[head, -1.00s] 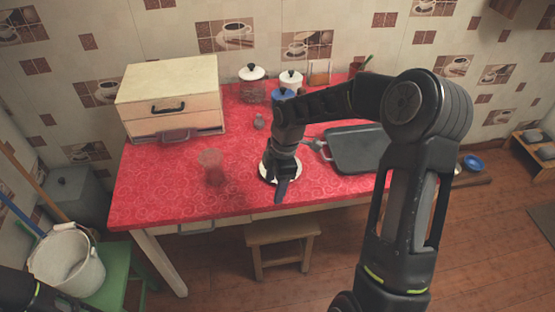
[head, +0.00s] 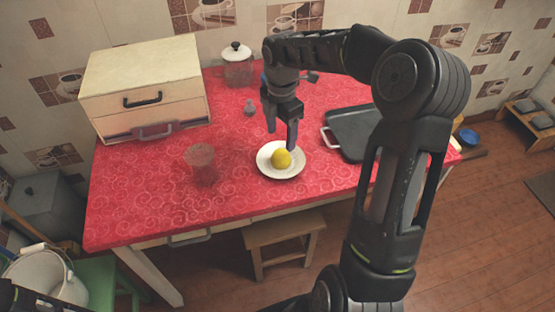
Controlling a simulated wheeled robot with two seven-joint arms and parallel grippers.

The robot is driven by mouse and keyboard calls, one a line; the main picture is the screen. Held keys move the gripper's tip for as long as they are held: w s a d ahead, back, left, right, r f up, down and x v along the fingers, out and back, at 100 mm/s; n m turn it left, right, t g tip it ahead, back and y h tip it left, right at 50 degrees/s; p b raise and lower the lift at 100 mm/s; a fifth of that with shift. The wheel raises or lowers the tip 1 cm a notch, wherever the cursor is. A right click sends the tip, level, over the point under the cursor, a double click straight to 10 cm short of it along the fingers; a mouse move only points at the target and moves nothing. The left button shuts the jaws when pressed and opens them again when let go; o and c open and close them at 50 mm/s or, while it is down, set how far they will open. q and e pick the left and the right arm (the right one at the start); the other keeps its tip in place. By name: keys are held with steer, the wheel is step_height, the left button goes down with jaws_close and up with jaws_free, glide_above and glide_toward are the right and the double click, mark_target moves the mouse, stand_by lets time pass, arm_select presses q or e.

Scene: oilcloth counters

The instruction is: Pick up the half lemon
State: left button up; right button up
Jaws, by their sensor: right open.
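The half lemon (head: 282,159) is yellow and sits on a small white plate (head: 268,170) on the red counter. My right gripper (head: 281,140) points down just above and behind the lemon. Its two fingers are apart with nothing between them. The lemon is fully in sight apart from its underside. Of my left arm only a dark piece shows at the bottom left corner; its gripper is out of view.
A clear tumbler (head: 200,160) stands left of the plate. A dark tray (head: 350,134) lies to the right. The counter's front is clear.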

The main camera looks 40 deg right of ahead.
mark_target(281, 152)
steer(key=shift+r, duration=0.1)
steer(key=shift+f, duration=1.35)
steer(key=shift+s+a+f+p, duration=0.1)
steer(key=shift+s+f+p, duration=0.1)
steer(key=shift+f, duration=1.1)
steer(key=shift+s+f+p, duration=0.1)
steer(key=shift+f+p, duration=0.05)
steer(key=shift+f, duration=1.15)
steer(key=shift+w, duration=0.1)
steer(key=c, duration=1.1)
